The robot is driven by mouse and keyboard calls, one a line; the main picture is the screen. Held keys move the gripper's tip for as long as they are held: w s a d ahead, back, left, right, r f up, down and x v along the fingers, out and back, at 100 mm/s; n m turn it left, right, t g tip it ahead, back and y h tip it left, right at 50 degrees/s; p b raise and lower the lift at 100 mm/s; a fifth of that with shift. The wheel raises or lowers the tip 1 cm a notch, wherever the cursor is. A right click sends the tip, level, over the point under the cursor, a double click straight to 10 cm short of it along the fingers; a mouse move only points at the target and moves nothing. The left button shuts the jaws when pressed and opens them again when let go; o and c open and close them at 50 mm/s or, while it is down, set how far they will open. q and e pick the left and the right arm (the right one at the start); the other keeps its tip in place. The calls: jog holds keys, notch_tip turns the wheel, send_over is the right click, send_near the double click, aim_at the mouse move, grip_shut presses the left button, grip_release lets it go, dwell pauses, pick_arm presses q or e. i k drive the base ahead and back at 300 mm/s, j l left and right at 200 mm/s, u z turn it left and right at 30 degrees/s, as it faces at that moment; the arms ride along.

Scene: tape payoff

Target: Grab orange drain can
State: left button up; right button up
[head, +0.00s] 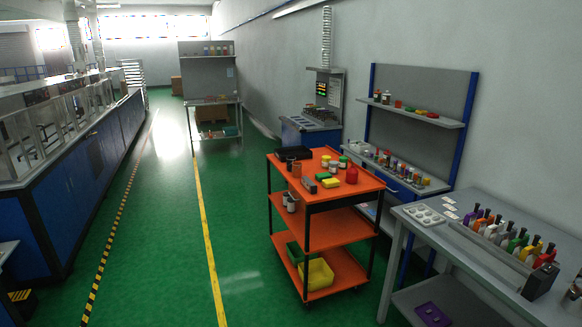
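An orange cart (325,229) with three shelves stands at the middle right. A small brownish-orange cylinder (297,170) stands upright near the left edge of its top shelf. It may be the orange drain can, but it is too small to be sure. A red container (352,175) stands near the right side of the same shelf. A small orange item (398,103) also sits on the upper shelf of the grey wall rack. Neither of my grippers is in view.
Bottles, a black box (294,153) and green and yellow blocks share the cart top. A grey workbench (456,258) with bottles stands at the right. Blue cabinets (65,205) line the left. The green floor (170,240) between is clear.

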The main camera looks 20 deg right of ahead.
aim_at(296, 169)
jog(key=i, duration=1.7)
jog(key=i+z, duration=0.15)
jog(key=i, duration=0.35)
jog(key=i+j+z, duration=0.1)
jog(key=i, duration=0.45)
jog(key=i+j+z, duration=0.15)
jog(key=i, duration=0.35)
jog(key=i+j+z, duration=0.1)
jog(key=i+z, duration=0.25)
jog(key=i+j+z, duration=0.2)
jog(key=z, duration=0.2)
jog(key=i+j+z, duration=0.35)
jog(key=k+l, duration=0.05)
jog(key=k, duration=0.05)
